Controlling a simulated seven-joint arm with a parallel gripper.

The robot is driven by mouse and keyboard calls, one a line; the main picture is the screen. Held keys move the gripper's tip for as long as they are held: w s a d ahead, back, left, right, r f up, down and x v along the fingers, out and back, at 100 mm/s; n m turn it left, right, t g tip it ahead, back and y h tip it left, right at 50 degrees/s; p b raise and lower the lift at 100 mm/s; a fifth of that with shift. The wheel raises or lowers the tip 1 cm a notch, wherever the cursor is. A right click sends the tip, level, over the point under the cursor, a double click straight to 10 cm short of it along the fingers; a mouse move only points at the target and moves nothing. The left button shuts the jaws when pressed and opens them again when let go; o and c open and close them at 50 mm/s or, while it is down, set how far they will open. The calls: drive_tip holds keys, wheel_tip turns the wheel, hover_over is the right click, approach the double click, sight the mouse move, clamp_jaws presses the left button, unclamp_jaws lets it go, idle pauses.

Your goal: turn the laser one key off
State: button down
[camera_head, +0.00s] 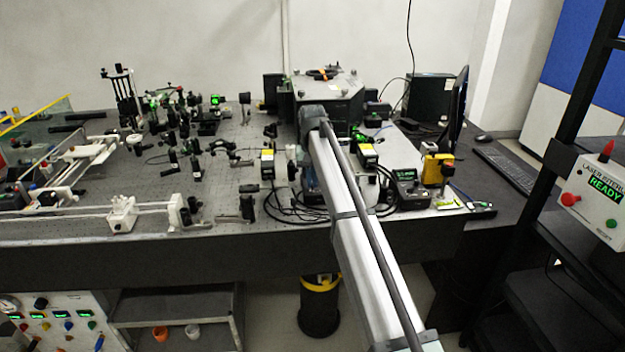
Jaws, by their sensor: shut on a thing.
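I cannot pick out the laser one key in this view. A dark control box with a small green display (408,188) stands on the bench just right of my arm; no key on it can be made out. My silver arm reaches from the bottom right up to the middle of the bench. My gripper's fingers do not show; the end of the arm is hidden behind its own links.
A large dark instrument housing (345,92) stands behind my arm. Several optics mounts crowd the bench left of it. A yellow box (437,169) stands at right. An interlock box (598,192) reading READY hangs on a dark rack. A panel with several displays (58,322) is at lower left.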

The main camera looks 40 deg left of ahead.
drive_tip(key=shift+n, duration=0.5)
drive_tip(key=c, duration=1.3)
unclamp_jaws()
drive_tip(key=shift+o, duration=0.2)
wheel_tip(320, 180, up, 14)
drive_tip(key=shift+f, duration=0.1)
